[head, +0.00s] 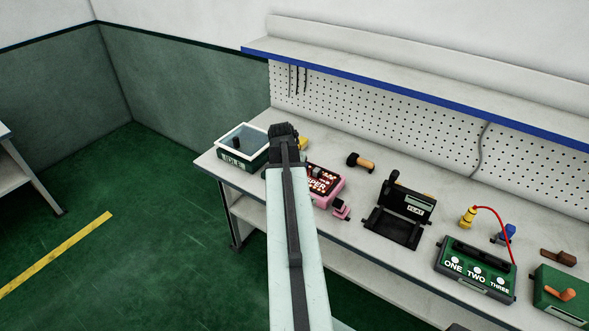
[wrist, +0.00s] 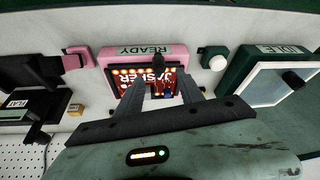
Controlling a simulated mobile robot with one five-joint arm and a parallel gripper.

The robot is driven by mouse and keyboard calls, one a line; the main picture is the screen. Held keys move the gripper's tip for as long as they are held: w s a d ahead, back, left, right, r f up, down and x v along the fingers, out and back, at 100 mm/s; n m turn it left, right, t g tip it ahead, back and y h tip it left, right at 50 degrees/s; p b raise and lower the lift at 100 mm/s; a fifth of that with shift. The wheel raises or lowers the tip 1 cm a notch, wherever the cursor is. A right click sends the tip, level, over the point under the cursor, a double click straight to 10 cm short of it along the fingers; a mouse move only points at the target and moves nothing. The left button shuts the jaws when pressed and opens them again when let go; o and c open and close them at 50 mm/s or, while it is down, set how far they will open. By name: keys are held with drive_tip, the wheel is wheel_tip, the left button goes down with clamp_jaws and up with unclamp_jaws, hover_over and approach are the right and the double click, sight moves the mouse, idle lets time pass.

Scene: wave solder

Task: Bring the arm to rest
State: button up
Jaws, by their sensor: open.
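My arm reaches out over the workbench (head: 350,205) in the head view and ends in a dark wrist joint near the pink machine (head: 331,188). My gripper (wrist: 162,84) shows in the wrist view. Its two dark fingers are apart with nothing held between them. They are in front of the pink machine's red lettered panel and overlap it in the picture. The pink machine carries a READY label in the wrist view (wrist: 148,51). I cannot tell the gap between the fingertips and the panel. In the head view the arm hides the fingers and part of the pink machine.
A green tank labelled IDLE (head: 231,161) stands left of the arm. A blue-edged shelf (head: 400,97) overhangs the bench.

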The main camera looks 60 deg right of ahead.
drive_tip(key=shift+a+r, duration=0.1)
drive_tip(key=shift+r, duration=0.15)
drive_tip(key=w+a+n+t+y, duration=0.1)
drive_tip(key=w+a+n, duration=0.2)
drive_tip(key=w+a, duration=0.85)
drive_tip(key=w+a+n+t+y, duration=0.1)
drive_tip(key=w+a+n, duration=0.2)
drive_tip(key=w+a, duration=0.85)
drive_tip(key=s+a+f+n, duration=0.1)
drive_tip(key=s+a+n, duration=0.15)
drive_tip(key=a, duration=1.45)
drive_tip(key=s+a+n+g+y, duration=0.1)
drive_tip(key=s+a+n, duration=0.2)
drive_tip(key=a, duration=0.4)
drive_tip(key=s+a+n+g+y, duration=0.1)
drive_tip(key=s+a+n+g, duration=0.1)
drive_tip(key=a, duration=0.5)
drive_tip(key=shift+s+a+f+n, duration=0.15)
drive_tip(key=shift+s+f+n, duration=0.35)
drive_tip(key=shift+n, duration=0.45)
